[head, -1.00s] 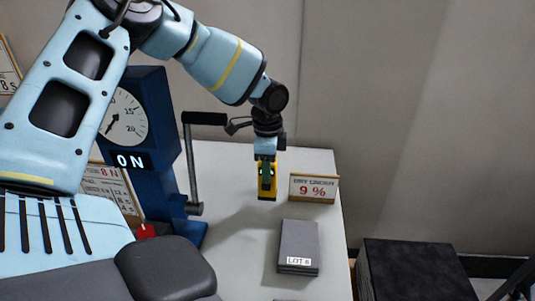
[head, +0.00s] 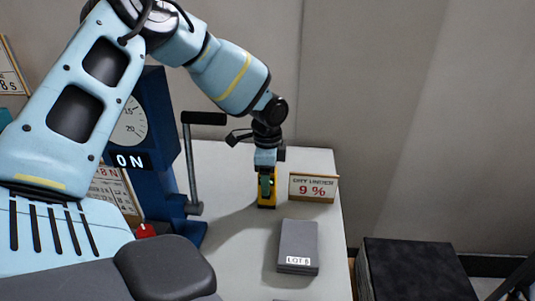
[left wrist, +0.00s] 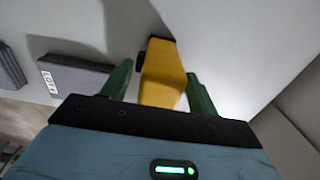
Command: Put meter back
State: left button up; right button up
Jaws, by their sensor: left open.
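The yellow meter (head: 266,200) stands on the light table beside the "9 %" sign, at the table's far right part. It also shows in the left wrist view (left wrist: 163,75), between the two green fingers. My left gripper (head: 266,183) is over the meter with its fingers open, one on each side. The meter's upper part is partly hidden by the fingers in the head view. My right gripper is not in view.
The "9 %" sign (head: 313,188) stands close right of the meter. A grey stack labelled LOT (head: 298,245) lies nearer. A blue dial machine (head: 150,95) reading ON, with a crank lever (head: 190,160), stands left. A black box (head: 415,270) is beyond the table's right edge.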

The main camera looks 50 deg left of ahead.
pick_arm(q)
notch_tip(320, 180, up, 12)
jog(key=shift+r, duration=0.15)
dwell(0.5)
